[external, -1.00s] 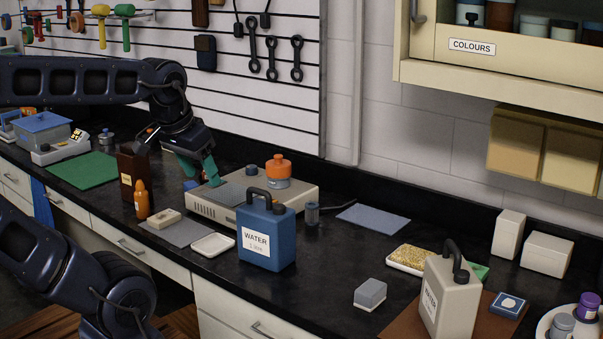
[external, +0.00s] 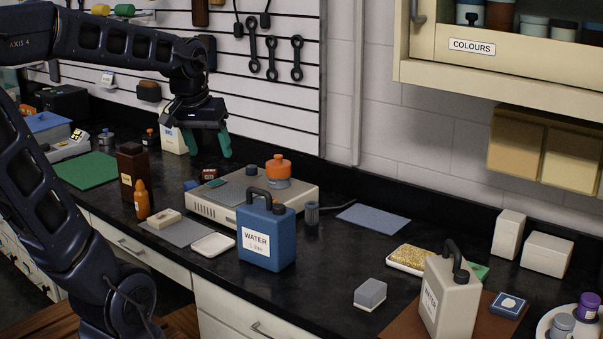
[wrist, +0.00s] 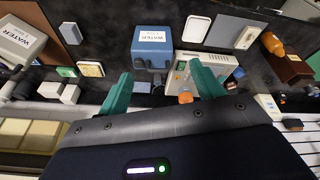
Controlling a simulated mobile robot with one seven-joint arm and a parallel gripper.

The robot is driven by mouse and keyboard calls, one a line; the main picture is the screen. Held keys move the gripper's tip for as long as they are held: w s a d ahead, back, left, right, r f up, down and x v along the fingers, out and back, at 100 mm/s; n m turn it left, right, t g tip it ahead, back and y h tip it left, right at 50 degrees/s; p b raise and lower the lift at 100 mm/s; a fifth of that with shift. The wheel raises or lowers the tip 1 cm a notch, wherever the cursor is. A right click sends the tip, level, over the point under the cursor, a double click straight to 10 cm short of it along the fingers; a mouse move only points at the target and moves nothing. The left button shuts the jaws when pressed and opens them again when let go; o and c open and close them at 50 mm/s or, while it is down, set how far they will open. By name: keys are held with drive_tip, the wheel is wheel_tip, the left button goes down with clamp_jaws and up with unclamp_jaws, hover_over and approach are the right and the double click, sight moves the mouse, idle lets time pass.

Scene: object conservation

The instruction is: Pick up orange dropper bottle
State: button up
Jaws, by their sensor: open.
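The orange dropper bottle (external: 142,202) stands upright on the black bench at the left, just in front of a tall brown bottle (external: 131,172). In the wrist view, the orange dropper bottle (wrist: 272,43) shows at the upper right beside the brown bottle (wrist: 291,68). My gripper (external: 210,148) is open and empty. It hangs in the air above the back of the bench, behind the hotplate, up and to the right of the orange bottle. In the wrist view, my green gripper fingers (wrist: 163,88) are spread wide with nothing held between them.
A beige hotplate (external: 226,208) with an orange-capped container (external: 277,172) sits right of the orange bottle. A grey mat (external: 188,234), white tray (external: 212,245) and blue water can (external: 266,240) are nearby. The bench's front edge is close to the bottle.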

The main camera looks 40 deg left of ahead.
drive_tip(key=w+a+f+n+g, duration=0.1)
drive_tip(key=w+a+f+n, duration=0.1)
drive_tip(key=w+a+n, duration=0.55)
drive_tip(key=n+g, duration=0.3)
drive_tip(key=n, duration=0.4)
hover_over(139, 181)
wheel_tip(139, 181, down, 15)
drive_tip(key=shift+d+f, duration=0.1)
drive_tip(key=shift+f, duration=0.05)
drive_tip(key=shift+a+f, duration=0.2)
drive_tip(key=shift+f, duration=0.3)
wheel_tip(139, 181, down, 5)
drive_tip(key=shift+r, duration=0.1)
drive_tip(key=shift+w+a+f, duration=0.1)
drive_tip(key=shift+w+f, duration=0.05)
drive_tip(key=shift+f, duration=2.5)
drive_tip(key=shift+c, duration=0.3)
